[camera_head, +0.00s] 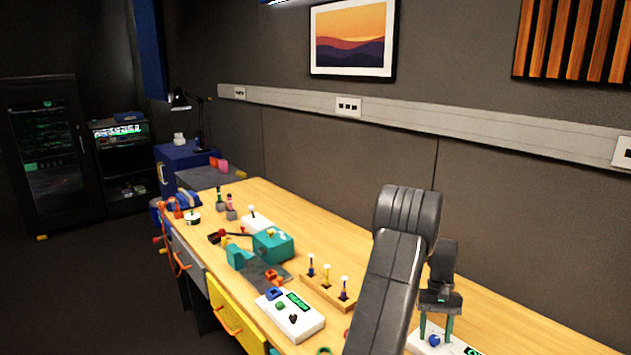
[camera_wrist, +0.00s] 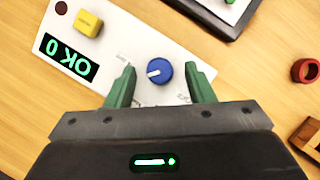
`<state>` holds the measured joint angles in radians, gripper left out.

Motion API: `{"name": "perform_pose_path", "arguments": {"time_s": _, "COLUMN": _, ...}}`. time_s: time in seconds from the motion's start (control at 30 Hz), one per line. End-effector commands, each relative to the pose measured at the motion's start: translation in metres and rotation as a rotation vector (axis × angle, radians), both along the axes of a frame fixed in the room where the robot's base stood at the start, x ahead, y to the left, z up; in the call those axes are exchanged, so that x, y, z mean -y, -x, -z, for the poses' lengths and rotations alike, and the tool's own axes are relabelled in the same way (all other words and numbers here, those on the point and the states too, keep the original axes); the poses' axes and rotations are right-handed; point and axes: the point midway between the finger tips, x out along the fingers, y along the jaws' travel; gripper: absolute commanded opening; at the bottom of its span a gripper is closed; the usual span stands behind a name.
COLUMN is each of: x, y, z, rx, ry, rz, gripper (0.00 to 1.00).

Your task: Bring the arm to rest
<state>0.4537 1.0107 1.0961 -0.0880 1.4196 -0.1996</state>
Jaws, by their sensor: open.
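My gripper (camera_head: 436,330) is open and points down over a white panel (camera_head: 417,342) at the right of the bench. In the wrist view its two green fingers (camera_wrist: 161,78) stand apart on either side of a blue round knob (camera_wrist: 158,73) with a white mark. The fingers hold nothing; whether their tips are level with the knob or above it I cannot tell. My arm hides part of the bench.
Left of my arm, another white panel (camera_head: 305,323) and a wooden rack (camera_head: 318,291) with several upright pieces stand on the bench. A teal box (camera_head: 273,244) is farther back. A red ring-shaped part (camera_wrist: 305,70) lies right of my gripper. The wall trunking (camera_head: 450,118) runs behind.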

Motion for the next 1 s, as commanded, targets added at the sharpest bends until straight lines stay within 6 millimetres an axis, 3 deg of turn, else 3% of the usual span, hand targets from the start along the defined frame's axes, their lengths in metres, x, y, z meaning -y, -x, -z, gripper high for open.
{"name": "perform_pose_path", "arguments": {"time_s": 1.0, "x": -0.0097, "y": 0.0043, "z": 0.0016, "rx": 0.001, "ry": 0.001, "rz": -1.17, "gripper": 0.49}}
